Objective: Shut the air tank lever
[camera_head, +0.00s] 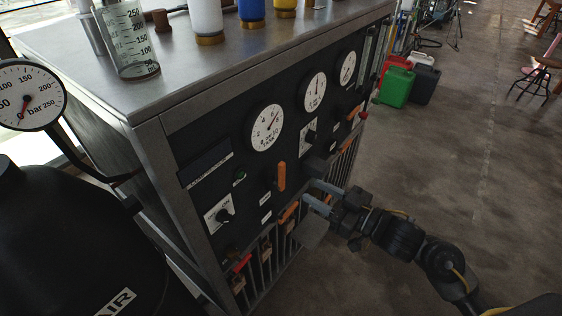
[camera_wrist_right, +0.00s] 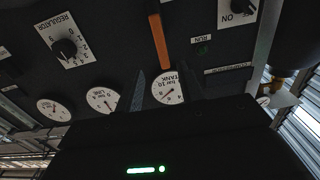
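The tank lever is an orange handle (camera_head: 281,177) standing upright on the black panel, below the white TANK gauge (camera_head: 267,128). In the right wrist view, which is upside down, the orange lever (camera_wrist_right: 158,41) lies just beyond the fingertips, with the TANK gauge (camera_wrist_right: 167,87) between the fingers. My right gripper (camera_head: 312,192) is in front of the panel, to the right of and slightly below the lever. Its two fingers are apart with nothing between them, and it appears clear of the lever. My left gripper is not in view.
More gauges, a regulator knob (camera_wrist_right: 65,48) and another orange lever (camera_head: 354,112) are on the panel. A lower orange handle (camera_head: 289,212) sits near the gripper. A black AIR tank (camera_head: 80,240) stands at the left. Glassware and bottles stand on the metal top (camera_head: 190,75). Floor at right is open.

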